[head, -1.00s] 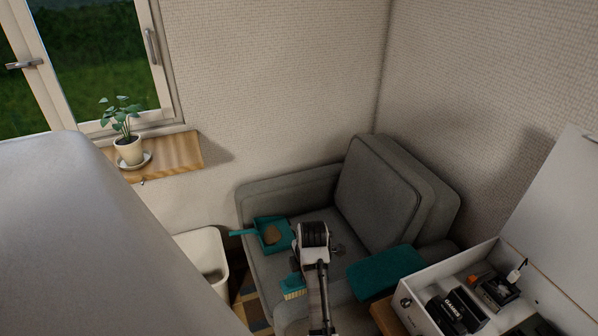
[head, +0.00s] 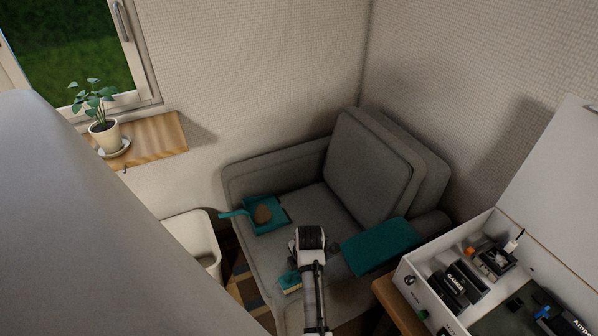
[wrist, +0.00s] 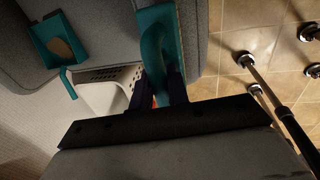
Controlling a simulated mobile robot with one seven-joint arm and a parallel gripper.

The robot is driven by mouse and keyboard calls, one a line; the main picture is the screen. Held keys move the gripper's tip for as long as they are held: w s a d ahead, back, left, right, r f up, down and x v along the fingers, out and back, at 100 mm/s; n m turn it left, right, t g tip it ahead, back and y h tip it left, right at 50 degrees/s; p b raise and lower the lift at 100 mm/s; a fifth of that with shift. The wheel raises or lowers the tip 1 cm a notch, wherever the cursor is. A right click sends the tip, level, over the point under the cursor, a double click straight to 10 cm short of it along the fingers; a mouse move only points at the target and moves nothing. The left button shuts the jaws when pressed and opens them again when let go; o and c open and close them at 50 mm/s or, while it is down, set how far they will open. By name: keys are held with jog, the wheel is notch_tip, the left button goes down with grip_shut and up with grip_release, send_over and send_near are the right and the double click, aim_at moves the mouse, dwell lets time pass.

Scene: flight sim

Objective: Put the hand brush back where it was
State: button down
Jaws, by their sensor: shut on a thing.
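The teal hand brush (wrist: 153,52) is in my gripper (wrist: 163,86), its handle between the two dark fingers in the wrist view. In the head view the brush (head: 290,282), with pale bristles, shows at the left of my wrist, over the front of the grey armchair. My wrist hides the fingers and part of the brush there. A teal dustpan (head: 281,212) holding a brown heap lies on the armchair seat, behind and left of my gripper; it also shows in the wrist view (wrist: 42,32). I cannot tell whether the brush touches the chair.
The grey armchair (head: 345,205) stands in the corner, a teal cloth (head: 382,246) over its right arm. A white bin (head: 190,232) stands left of it. An open white case (head: 455,235) with devices is at right. A potted plant (head: 104,130) sits on the wooden shelf.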

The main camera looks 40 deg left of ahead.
jog(key=shift+d, duration=0.1)
jog(key=shift+f, duration=0.1)
jog(key=c, duration=1.4)
grip_release()
jog(key=shift+o, duration=0.2)
jog(key=v, duration=1.2)
jog(key=shift+r, duration=0.25)
